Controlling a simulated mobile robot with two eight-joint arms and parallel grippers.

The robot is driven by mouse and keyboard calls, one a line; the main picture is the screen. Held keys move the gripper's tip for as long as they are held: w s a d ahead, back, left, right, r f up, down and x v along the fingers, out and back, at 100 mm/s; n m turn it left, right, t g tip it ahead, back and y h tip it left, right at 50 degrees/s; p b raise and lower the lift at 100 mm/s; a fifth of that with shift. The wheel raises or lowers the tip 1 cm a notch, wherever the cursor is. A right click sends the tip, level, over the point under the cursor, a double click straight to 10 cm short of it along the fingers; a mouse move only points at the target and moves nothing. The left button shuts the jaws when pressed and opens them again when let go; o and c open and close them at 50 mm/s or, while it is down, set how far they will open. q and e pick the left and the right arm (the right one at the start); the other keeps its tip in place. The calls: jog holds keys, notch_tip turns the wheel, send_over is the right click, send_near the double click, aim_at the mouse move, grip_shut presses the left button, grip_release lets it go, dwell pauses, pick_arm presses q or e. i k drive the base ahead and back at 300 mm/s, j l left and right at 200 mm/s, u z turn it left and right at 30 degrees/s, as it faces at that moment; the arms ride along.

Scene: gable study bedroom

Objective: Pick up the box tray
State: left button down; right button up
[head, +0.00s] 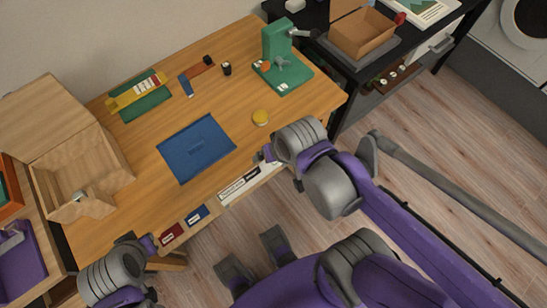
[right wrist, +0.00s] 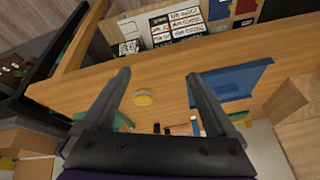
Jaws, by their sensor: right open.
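A flat blue tray (head: 180,161) with a low rim lies on the wooden desk; it also shows in the right wrist view (right wrist: 245,72), right of my fingers. A brown open cardboard box (head: 358,42) stands on the black table at the back right. I cannot tell for certain which of them is the box tray. My right gripper (right wrist: 158,75) is open and empty above the desk; in the head view its arm ends near the desk's front edge, right of the blue tray. My left gripper (head: 150,244) is at the desk's front left; its fingers are unclear.
A yellow disc (head: 260,117) lies right of the blue tray. A green press-like stand (head: 278,52) is at the back right of the desk. An open wooden box (head: 112,160) stands at the left. Labelled items (right wrist: 180,22) sit along the desk's front.

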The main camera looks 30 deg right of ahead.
aim_at(191, 150)
jog(key=l+u, duration=0.35)
jog(key=l, duration=0.15)
jog(key=l+u, duration=0.4)
jog(key=l, duration=0.1)
